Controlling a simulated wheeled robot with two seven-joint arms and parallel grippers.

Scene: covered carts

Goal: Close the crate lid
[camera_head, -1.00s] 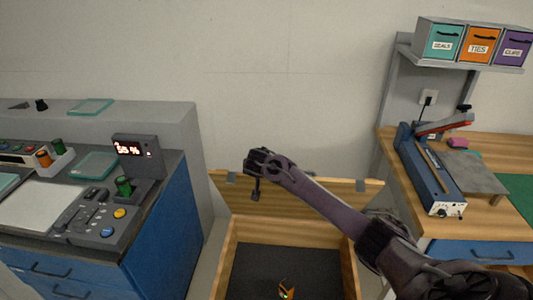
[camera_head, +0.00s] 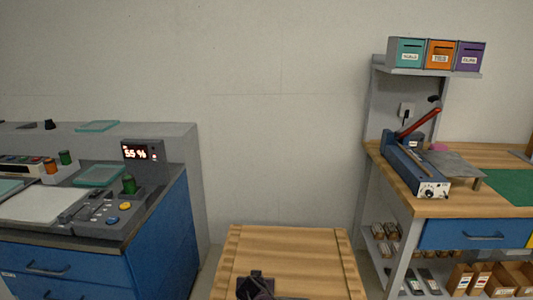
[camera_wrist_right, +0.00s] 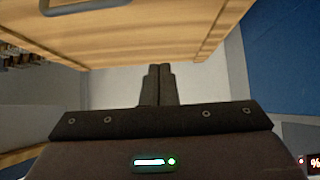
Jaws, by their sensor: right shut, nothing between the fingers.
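The wooden crate's lid (camera_head: 290,250) lies over the crate opening in the head view and hides the inside. It looks flat; whether a small gap is left at its front edge is out of view. My right gripper (camera_head: 256,285) shows as a dark shape at the bottom of the head view, in front of the lid's near part. In the right wrist view its fingers (camera_wrist_right: 158,82) are together and empty. A wooden panel (camera_wrist_right: 150,35) with a grey handle fills the top there; contact with it cannot be told. My left gripper is not in view.
A blue control cabinet (camera_head: 150,225) stands on the left. A workbench (camera_head: 425,200) with a lever device (camera_head: 415,165) and a shelf of coloured bins (camera_head: 440,53) stands on the right. Clear wall is behind the crate.

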